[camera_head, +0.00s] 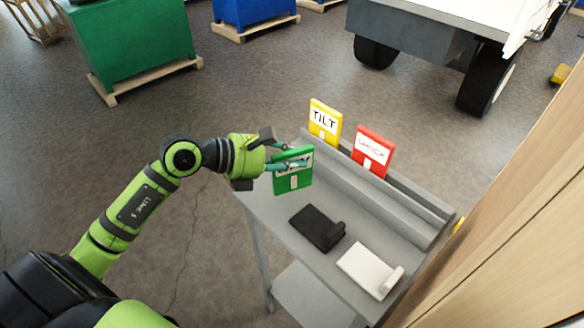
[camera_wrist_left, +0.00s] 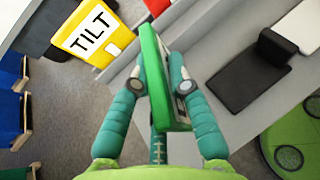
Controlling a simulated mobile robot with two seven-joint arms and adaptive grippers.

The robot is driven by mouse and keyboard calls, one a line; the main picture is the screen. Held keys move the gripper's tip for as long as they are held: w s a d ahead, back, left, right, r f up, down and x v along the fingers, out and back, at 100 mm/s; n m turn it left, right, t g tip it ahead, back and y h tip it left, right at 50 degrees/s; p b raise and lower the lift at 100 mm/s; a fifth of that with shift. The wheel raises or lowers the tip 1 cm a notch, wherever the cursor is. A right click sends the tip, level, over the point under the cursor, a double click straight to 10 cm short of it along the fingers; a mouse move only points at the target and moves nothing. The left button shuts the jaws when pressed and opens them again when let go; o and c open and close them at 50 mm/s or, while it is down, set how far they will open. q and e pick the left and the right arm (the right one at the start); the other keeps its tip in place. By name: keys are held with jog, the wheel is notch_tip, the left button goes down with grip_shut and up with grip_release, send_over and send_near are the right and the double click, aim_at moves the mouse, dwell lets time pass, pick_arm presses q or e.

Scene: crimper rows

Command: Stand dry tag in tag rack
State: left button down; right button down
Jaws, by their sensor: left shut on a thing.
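My left gripper (camera_head: 290,164) is shut on a green tag (camera_head: 293,181), its fingers on either side of it. The tag is roughly upright, facing the head camera, above the left end of the grey table. Its lettering is covered by the fingers. In the left wrist view the tag (camera_wrist_left: 160,75) shows edge-on between the two fingertips. The tag rack (camera_head: 392,188) is a grey rail along the table's far side. A yellow TILT tag (camera_head: 325,118) and a red SHOCK tag (camera_head: 372,150) stand in it. My right gripper is out of view.
A black holder (camera_head: 316,228) and a white holder (camera_head: 368,268) lie on the grey table (camera_head: 275,205). A wooden panel (camera_head: 500,240) rises close at the right. A green crate (camera_head: 130,40) and a wheeled cart (camera_head: 430,45) stand on the floor beyond.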

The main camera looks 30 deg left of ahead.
aim_at(292, 173)
pick_arm(q)
notch_tip(292, 173, down, 3)
jog(key=shift+f+p, duration=0.2)
jog(key=shift+p, duration=0.35)
jog(key=shift+f, duration=0.2)
jog(key=shift+f, duration=0.1)
jog(key=shift+f+b, duration=0.15)
jog(key=shift+b, duration=0.15)
jog(key=c, duration=1.2)
grip_release()
